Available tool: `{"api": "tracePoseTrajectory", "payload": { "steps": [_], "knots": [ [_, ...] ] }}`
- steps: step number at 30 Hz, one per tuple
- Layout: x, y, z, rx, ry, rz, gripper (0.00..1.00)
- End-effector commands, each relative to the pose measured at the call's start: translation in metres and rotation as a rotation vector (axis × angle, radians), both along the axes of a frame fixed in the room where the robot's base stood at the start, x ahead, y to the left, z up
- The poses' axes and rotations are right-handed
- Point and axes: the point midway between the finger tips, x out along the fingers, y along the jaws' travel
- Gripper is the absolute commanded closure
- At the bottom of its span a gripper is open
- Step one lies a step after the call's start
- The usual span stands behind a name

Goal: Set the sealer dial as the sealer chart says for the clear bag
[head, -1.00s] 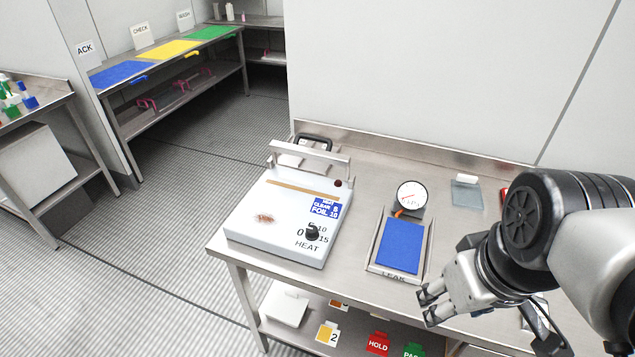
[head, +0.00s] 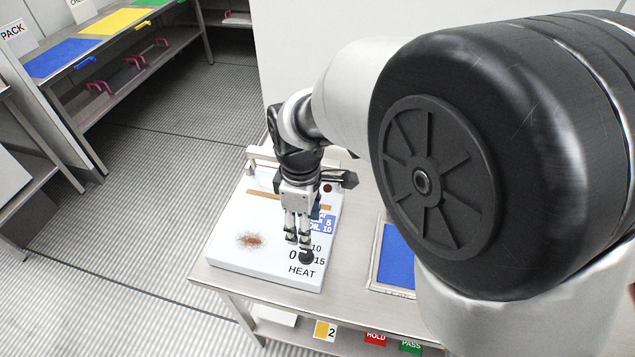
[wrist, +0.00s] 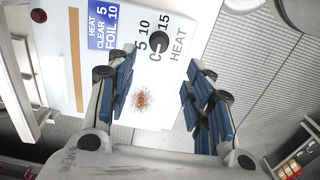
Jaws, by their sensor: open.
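The white sealer (head: 225,250) stands on the steel table. Its black dial (head: 306,258) is at the front right above the word HEAT; it also shows in the wrist view (wrist: 159,41), ringed by 0, 5, 10 and 15. I cannot tell surely which number it points at. The blue sealer chart (head: 322,223) is partly behind my gripper in the head view; in the wrist view (wrist: 104,24) it reads HEAT, CLEAR 5, FOIL 10. My gripper (head: 298,244) points down, open and empty, its fingertips close to the dial, which shows between them in the wrist view.
The sealer's raised bar (head: 255,158) stands behind my gripper. A blue pad in a tray (head: 397,262) lies to the right, partly hidden by my arm. A brown stain (head: 252,240) marks the sealer top. Tags 2, HOLD and PASS hang below.

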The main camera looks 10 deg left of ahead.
Motion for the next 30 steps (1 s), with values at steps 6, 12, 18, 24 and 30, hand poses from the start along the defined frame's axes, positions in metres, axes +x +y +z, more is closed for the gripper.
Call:
{"api": "tracePoseTrajectory", "payload": {
  "steps": [6, 12, 18, 24, 30],
  "knots": [
    [-0.001, -0.001, -0.053, -0.003, 0.003, -0.002, 0.52],
    [-0.001, -0.001, -0.091, -0.002, 0.002, -0.002, 0.52],
    [0.000, -0.001, -0.113, 0.000, 0.000, -0.002, 0.52],
    [0.000, -0.001, -0.119, 0.000, 0.000, -0.002, 0.52],
    [0.000, -0.001, -0.118, 0.000, 0.000, -0.002, 0.53]
  ]
}}
